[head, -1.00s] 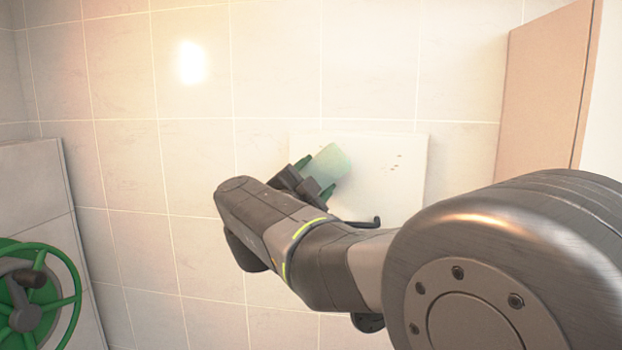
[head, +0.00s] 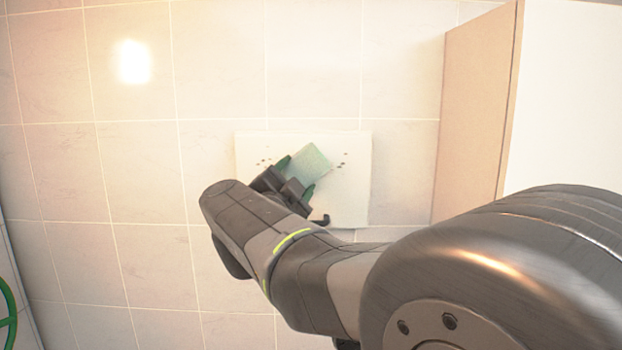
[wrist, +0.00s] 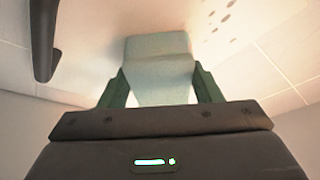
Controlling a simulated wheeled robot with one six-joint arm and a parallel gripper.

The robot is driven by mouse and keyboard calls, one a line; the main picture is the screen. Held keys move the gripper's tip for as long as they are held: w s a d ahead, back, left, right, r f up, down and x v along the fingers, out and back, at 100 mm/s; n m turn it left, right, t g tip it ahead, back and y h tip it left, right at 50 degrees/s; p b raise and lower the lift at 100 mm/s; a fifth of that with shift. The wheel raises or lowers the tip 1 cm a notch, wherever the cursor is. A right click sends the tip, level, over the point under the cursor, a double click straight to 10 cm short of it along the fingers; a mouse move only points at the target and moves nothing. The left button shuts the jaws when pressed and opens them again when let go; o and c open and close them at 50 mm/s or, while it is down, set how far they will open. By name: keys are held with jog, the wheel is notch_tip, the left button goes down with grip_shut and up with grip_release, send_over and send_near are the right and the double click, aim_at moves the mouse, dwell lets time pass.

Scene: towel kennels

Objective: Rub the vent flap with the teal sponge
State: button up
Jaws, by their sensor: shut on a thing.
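The vent flap is a pale, nearly white panel (head: 350,190) on the tiled wall, with small dark specks to the left and right of the sponge. A dark hooked handle (wrist: 45,40) shows at the upper left of the wrist view. My gripper (head: 297,178) is shut on the teal sponge (head: 311,160), which sticks out beyond the green fingers. In the wrist view the sponge (wrist: 158,65) sits between the fingers, its far end at or very near the panel. I cannot tell for sure whether it touches. My gripper and arm hide the panel's lower left.
A tan board (head: 475,120) with a white side stands out at the right of the panel. Part of a green wheel (head: 8,315) shows at the lower left edge. The tiled wall (head: 140,170) left of the panel is clear.

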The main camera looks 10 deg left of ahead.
jog(key=shift+w+d, duration=0.4)
jog(key=shift+d, duration=1.2)
jog(key=shift+w+d, duration=0.35)
jog(key=shift+d, duration=1.3)
jog(key=shift+w+d, duration=0.4)
jog(key=shift+d, duration=1.2)
jog(key=shift+s+a, duration=0.8)
jog(key=shift+a, duration=2.45)
jog(key=shift+s+a, duration=0.75)
jog(key=shift+a, duration=2.5)
jog(key=shift+s+a, duration=0.8)
jog(key=shift+a, duration=2.45)
jog(key=s+d, duration=0.1)
jog(key=s, duration=0.5)
jog(key=shift+d, duration=0.25)
jog(key=s, duration=0.2)
jog(key=shift+s+d, duration=0.35)
